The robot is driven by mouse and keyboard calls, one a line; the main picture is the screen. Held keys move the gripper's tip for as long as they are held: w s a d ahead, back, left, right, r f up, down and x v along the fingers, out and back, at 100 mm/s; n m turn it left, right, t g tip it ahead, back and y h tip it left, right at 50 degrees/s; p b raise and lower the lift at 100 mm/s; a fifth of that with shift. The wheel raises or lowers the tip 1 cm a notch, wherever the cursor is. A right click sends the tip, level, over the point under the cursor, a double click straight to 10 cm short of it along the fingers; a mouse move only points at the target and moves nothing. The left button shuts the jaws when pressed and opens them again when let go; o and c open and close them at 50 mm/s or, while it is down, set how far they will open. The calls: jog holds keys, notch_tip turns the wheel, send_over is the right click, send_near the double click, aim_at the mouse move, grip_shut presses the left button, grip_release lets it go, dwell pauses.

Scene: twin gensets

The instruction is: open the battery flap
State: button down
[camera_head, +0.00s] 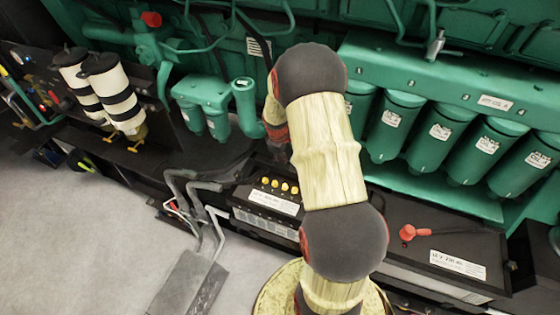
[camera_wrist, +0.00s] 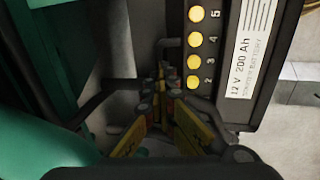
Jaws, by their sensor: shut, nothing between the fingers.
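A black battery (camera_wrist: 220,60) with a row of numbered yellow caps and a white label reading "12 V 200 Ah" fills the right of the wrist view. In the head view the same kind of battery (camera_head: 268,224) stands left of my arm, partly covered by it. My gripper (camera_wrist: 166,82) is shut and empty, its yellow and black fingers together beside the capped edge of the battery. I cannot tell whether the fingertips touch it. In the head view my gripper is mostly hidden behind my arm. I cannot clearly make out the flap.
A second battery (camera_head: 440,235) with a red terminal cover (camera_head: 412,232) sits right of my arm. Green engine parts with several green filters (camera_head: 435,145) stand behind. Grey cables (camera_head: 200,190) run beside the left battery. Grey floor (camera_head: 75,235) is free at the left.

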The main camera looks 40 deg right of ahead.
jog(key=shift+s+a+f, duration=0.1)
jog(key=shift+s+f, duration=0.15)
jog(key=shift+f, duration=0.25)
jog(key=shift+s+a+f, duration=0.1)
jog(key=shift+s+f, duration=0.1)
jog(key=shift+f, duration=0.3)
jog(key=shift+p, duration=0.3)
jog(key=c, duration=2.5)
grip_release()
jog(key=shift+o, duration=1.4)
jog(key=shift+w, duration=0.1)
jog(key=shift+o, duration=1.2)
jog(key=shift+w+f, duration=0.1)
jog(key=shift+w, duration=0.1)
jog(key=shift+w+d, duration=0.1)
jog(key=shift+d, duration=0.05)
jog(key=shift+d+r, duration=0.15)
jog(key=shift+r, duration=0.25)
jog(key=v, duration=1.2)
jog(key=shift+w+d, duration=0.2)
jog(key=shift+w, duration=0.05)
